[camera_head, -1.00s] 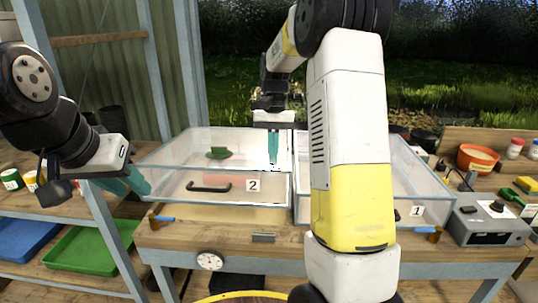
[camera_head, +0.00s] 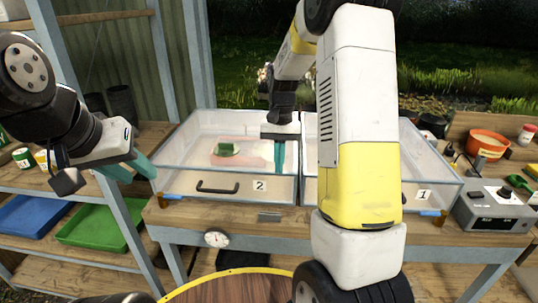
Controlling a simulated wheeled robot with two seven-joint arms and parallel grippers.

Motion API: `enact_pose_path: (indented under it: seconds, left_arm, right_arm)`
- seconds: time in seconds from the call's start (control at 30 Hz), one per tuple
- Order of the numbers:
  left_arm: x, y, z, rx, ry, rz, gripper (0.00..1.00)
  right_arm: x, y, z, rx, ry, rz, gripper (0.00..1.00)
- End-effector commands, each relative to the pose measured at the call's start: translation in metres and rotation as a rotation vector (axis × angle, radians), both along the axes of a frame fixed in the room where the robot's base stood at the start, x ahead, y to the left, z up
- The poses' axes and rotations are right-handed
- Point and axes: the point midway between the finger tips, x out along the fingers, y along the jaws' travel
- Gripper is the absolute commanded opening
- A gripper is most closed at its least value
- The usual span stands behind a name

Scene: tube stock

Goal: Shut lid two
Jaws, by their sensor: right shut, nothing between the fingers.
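Lid two is a clear lid in a pale frame; its front (camera_head: 235,194) carries a black handle (camera_head: 217,188) and the tag 2 (camera_head: 260,184). It looks down on its box, its tag about level with tag 1's line; whether any thin gap remains I cannot tell. My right gripper (camera_head: 279,170), with shut, empty teal fingers, points down at the lid's right part near the front. Whether it touches the lid is unclear. My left gripper (camera_head: 130,168) has its teal fingers apart, empty, left of the box. A green item (camera_head: 228,149) on a pink block shows inside.
A second clear-topped box with tag 1 (camera_head: 424,195) stands to the right, partly hidden by my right arm. A grey device (camera_head: 490,212) and an orange bowl (camera_head: 488,145) are further right. Blue (camera_head: 30,214) and green (camera_head: 88,226) trays lie on the left shelf.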

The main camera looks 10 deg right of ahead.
Motion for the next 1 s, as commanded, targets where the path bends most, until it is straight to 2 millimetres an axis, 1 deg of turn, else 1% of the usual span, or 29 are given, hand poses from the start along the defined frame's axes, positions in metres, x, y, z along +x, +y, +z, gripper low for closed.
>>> enact_pose_path:
  seconds: [0.03, 0.17, 0.4, 0.5, 0.67, 0.77, 0.83, 0.97, 1.0]
  left_arm:
    - [0.0, 0.0, 0.0, 0.0, 0.0, 0.0, 0.34]
    - [0.0, 0.0, 0.0, 0.0, 0.0, 0.0, 0.34]
    - [0.0, 0.0, 0.0, 0.0, 0.0, 0.0, 0.34]
    - [0.0, 0.0, 0.0, 0.0, 0.0, 0.0, 0.34]
    - [0.0, 0.0, 0.0, 0.0, 0.0, 0.0, 0.34]
    - [0.0, 0.0, 0.0, 0.0, 0.0, 0.0, 0.34]
    - [0.0, 0.0, 0.0, 0.0, 0.0, 0.0, 0.34]
    - [0.0, 0.0, 0.0, 0.0, 0.0, 0.0, 0.34]
    - [0.0, 0.0, 0.0, 0.0, 0.0, 0.0, 0.34]
  right_arm:
    - [-0.006, 0.001, -0.01, 0.001, 0.024, -0.003, 0.0]
    - [-0.003, 0.0, 0.0, 0.001, 0.021, -0.003, 0.0]
    - [0.007, -0.003, 0.045, 0.0, 0.004, -0.002, 0.0]
    - [0.01, -0.004, 0.06, 0.0, 0.001, -0.001, 0.0]
    - [0.011, -0.005, 0.076, 0.002, -0.006, 0.001, 0.0]
    - [0.004, -0.004, 0.089, 0.013, -0.039, 0.013, 0.0]
    - [-0.008, -0.002, 0.103, 0.026, -0.084, 0.03, 0.0]
    - [-0.041, 0.004, 0.132, 0.058, -0.21, 0.081, 0.0]
    - [-0.053, 0.006, 0.14, 0.066, -0.251, 0.099, 0.0]
